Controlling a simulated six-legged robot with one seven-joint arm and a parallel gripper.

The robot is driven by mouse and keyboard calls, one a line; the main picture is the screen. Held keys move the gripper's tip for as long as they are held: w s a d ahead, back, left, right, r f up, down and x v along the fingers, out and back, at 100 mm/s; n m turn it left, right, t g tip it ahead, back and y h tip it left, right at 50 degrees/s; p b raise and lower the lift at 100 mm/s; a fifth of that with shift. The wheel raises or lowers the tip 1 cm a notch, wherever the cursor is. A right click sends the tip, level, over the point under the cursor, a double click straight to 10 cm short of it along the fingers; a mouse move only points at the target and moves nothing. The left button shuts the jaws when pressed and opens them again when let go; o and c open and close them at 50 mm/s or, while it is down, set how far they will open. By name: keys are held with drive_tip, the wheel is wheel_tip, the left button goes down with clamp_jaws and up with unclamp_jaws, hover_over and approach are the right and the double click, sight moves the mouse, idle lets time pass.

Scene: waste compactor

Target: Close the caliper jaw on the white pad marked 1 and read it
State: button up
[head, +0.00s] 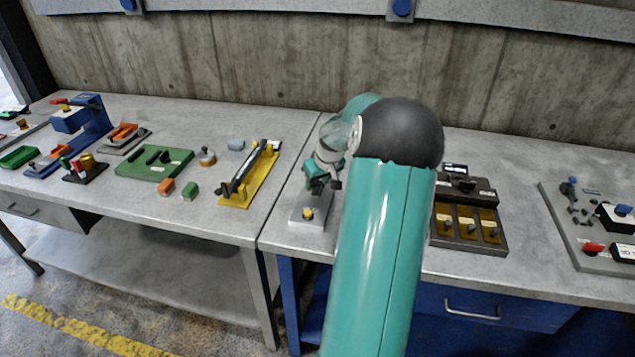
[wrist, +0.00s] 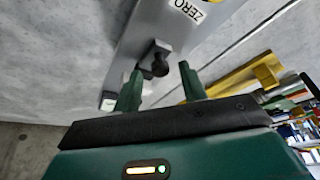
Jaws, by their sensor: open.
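The caliper device is a grey base plate (head: 307,222) with a yellow button, on the bench left of my arm. In the wrist view the plate (wrist: 150,28) carries a ZERO label (wrist: 190,10) and a small grey block with a dark round knob (wrist: 158,64). My gripper (wrist: 161,68) is open, with the knob showing between its two green fingertips; contact cannot be told. A whitish pad (wrist: 108,101) shows left of the fingers, its marking not readable. In the head view my gripper (head: 321,184) is above the plate's far part, and hides it. No reading is visible.
A yellow fixture with a dark bar (head: 250,175) stands close on the left. A dark tray with amber compartments (head: 467,226) stands right of my arm. A grey board with knobs (head: 590,225) is farther right. A concrete wall (head: 250,50) rises behind the benches.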

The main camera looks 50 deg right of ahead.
drive_tip(key=shift+w+f, duration=0.15)
drive_tip(key=shift+f, duration=0.15)
clamp_jaws()
drive_tip(key=shift+w+d, duration=0.2)
drive_tip(key=shift+d, duration=0.3)
drive_tip(key=shift+w+d, duration=0.2)
drive_tip(key=shift+d, duration=0.3)
drive_tip(key=shift+w+d+r, duration=0.1)
drive_tip(key=shift+w+d, duration=0.1)
drive_tip(key=shift+d, duration=0.35)
